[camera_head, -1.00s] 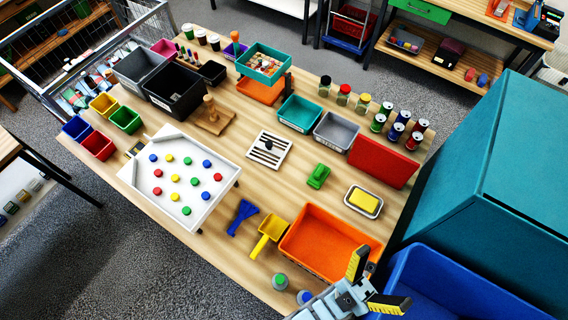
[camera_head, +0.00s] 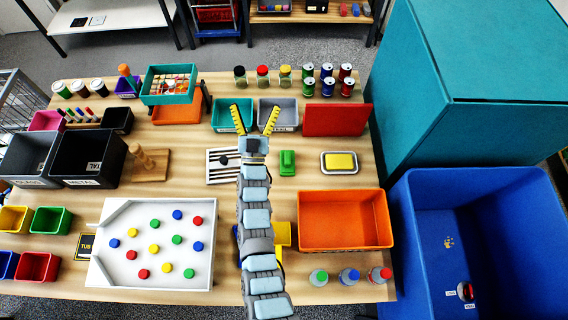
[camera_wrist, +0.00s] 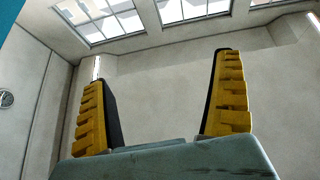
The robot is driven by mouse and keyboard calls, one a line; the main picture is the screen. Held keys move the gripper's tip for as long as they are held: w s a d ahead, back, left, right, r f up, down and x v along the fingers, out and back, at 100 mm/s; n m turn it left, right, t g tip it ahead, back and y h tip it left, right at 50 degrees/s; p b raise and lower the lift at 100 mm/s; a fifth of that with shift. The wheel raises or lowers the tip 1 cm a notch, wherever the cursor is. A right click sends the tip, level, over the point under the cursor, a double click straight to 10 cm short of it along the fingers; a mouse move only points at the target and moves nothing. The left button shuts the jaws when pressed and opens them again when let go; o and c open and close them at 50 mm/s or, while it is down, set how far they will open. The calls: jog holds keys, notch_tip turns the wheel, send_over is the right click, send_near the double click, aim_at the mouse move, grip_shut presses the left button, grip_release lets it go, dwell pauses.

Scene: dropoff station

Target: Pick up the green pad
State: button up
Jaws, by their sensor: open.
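The green pad (camera_head: 287,162) is a small green block with a raised top, lying on the wooden table in the head view. It is between the slotted white tray and the yellow sponge dish. My gripper (camera_head: 254,112) is open and empty, its yellow-padded fingers spread apart. In the head view it appears above and left of the pad, overlapping the teal and grey bins. In the wrist view my gripper (camera_wrist: 160,80) has only wall and windows behind it, so it is not facing the table. The pad is not in the wrist view.
A slotted white tray (camera_head: 214,174) lies left of the pad, partly behind my arm. A dish with a yellow sponge (camera_head: 340,161) is to the right. A red panel (camera_head: 337,120) and grey bin (camera_head: 279,118) stand behind; an orange bin (camera_head: 345,240) is in front.

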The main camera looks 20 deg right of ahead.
jog(key=w+d+f+n+g+y+b, duration=0.1)
jog(key=w+f+n+g+y+b, duration=0.3)
jog(key=w, duration=0.7)
jog(key=w+d+f+n+g+y+b, duration=0.1)
jog(key=w+f+n+g+y, duration=0.25)
jog(key=w, duration=0.75)
jog(key=n+g+y+b, duration=0.2)
jog(key=n+g+b, duration=0.4)
jog(key=n+g, duration=0.7)
send_over(288, 157)
jog(key=d, duration=0.1)
notch_tip(288, 157, down, 7)
jog(key=m+g, duration=0.2)
jog(key=shift+t, duration=0.25)
notch_tip(288, 157, down, 11)
jog(key=shift+s+f, duration=0.1)
jog(key=shift+s, duration=0.05)
jog(key=shift+w+a+f+p, duration=0.15)
jog(key=shift+a+f, duration=0.15)
jog(key=shift+f, duration=0.4)
jog(key=shift+w+a+f+p, duration=0.15)
jog(key=shift+a+f, duration=0.15)
jog(key=shift+f, duration=0.4)
jog(key=shift+s+f, duration=0.1)
jog(key=shift+f, duration=1.15)
jog(key=shift+c, duration=0.2)
